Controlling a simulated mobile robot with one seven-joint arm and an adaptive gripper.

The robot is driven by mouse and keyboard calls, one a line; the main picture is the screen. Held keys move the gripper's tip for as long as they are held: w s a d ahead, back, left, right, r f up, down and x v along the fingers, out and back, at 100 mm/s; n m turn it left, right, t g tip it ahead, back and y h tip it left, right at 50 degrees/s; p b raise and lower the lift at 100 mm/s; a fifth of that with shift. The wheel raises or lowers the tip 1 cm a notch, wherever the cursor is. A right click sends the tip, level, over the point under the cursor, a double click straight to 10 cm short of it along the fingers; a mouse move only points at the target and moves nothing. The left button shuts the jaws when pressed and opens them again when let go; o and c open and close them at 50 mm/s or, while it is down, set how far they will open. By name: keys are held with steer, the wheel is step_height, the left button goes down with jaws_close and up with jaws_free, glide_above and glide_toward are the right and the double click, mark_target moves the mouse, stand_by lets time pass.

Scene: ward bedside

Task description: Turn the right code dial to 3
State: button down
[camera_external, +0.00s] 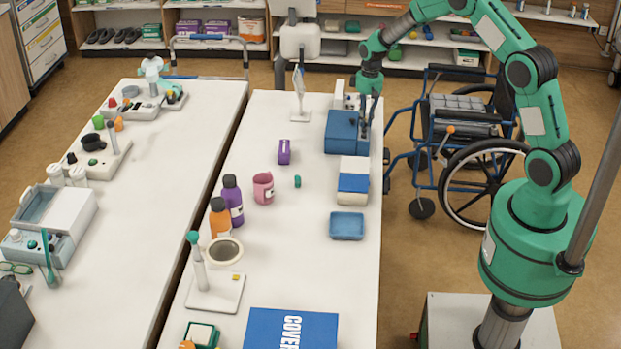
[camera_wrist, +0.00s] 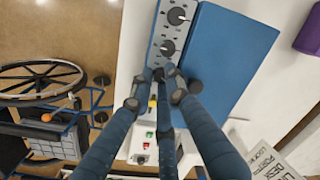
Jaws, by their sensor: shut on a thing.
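A blue lockbox (camera_external: 343,128) stands on the right-hand table near its far end. In the wrist view the blue box (camera_wrist: 225,50) has a grey strip (camera_wrist: 176,33) along one side with round dials. Two dials, an outer one (camera_wrist: 177,16) and a middle one (camera_wrist: 167,46), show clear of my fingers. My gripper (camera_external: 366,128) is down at the box's right side. In the wrist view my gripper (camera_wrist: 161,76) closes its fingertips at the strip's third position, on what appears to be the right code dial. The fingers hide that dial and its setting.
A white device (camera_wrist: 143,147) with red and green buttons is close beside my fingers. A blue-and-white box (camera_external: 353,182) and blue tray (camera_external: 347,226) stand nearer on the table. A wheelchair (camera_external: 465,135) is to the right. The table's right edge is close.

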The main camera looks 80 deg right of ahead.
steer(key=m+p, duration=0.1)
steer(key=m, duration=0.2)
steer(key=shift+a, duration=0.1)
steer(key=shift+f+m+p, duration=0.1)
steer(key=shift+m+p, duration=0.2)
steer(key=shift+m, duration=0.6)
steer(key=shift+s, duration=0.1)
steer(key=c, duration=2)
jaws_free()
steer(key=shift+n, duration=0.4)
